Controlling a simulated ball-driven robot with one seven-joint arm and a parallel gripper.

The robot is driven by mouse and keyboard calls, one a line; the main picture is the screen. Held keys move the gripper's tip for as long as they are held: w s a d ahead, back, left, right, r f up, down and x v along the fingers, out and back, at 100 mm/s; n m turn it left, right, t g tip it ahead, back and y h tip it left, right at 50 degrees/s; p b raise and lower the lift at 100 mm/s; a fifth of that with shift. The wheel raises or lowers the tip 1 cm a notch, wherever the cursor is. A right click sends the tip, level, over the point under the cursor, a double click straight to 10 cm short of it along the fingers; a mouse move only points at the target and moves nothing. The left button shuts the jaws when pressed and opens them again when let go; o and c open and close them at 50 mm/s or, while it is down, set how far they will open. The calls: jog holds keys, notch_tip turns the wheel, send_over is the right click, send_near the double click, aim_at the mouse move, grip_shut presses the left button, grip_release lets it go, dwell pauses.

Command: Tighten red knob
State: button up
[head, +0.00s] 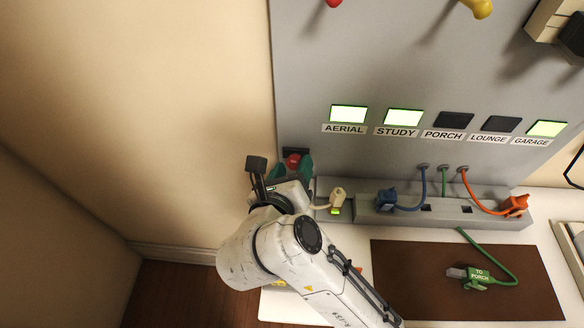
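A red round knob (293,161) shows low at the left edge of the grey panel, against a teal part (306,168) and a dark block behind it. My gripper (276,172) is right beside it, at its lower left. One dark finger (257,166) stands up to the left, apart from the red knob. The other finger is not clearly visible, so I cannot tell whether the gripper touches the knob. A second red knob-like end (333,3) sticks out at the panel's top, cut off by the frame edge.
The grey panel (400,65) has labelled windows; AERIAL, STUDY and GARAGE are lit. A grey socket strip (470,215) holds cream, blue and orange plugs. A green TO PORCH plug (480,278) lies on a brown mat (410,275). A beige wall (130,100) stands left.

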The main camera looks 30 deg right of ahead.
jog(key=shift+o, duration=0.4)
jog(key=v, duration=1)
jog(key=shift+s+a+r+b, duration=0.15)
jog(key=shift+s+a+b, duration=0.15)
jog(key=shift+b, duration=0.1)
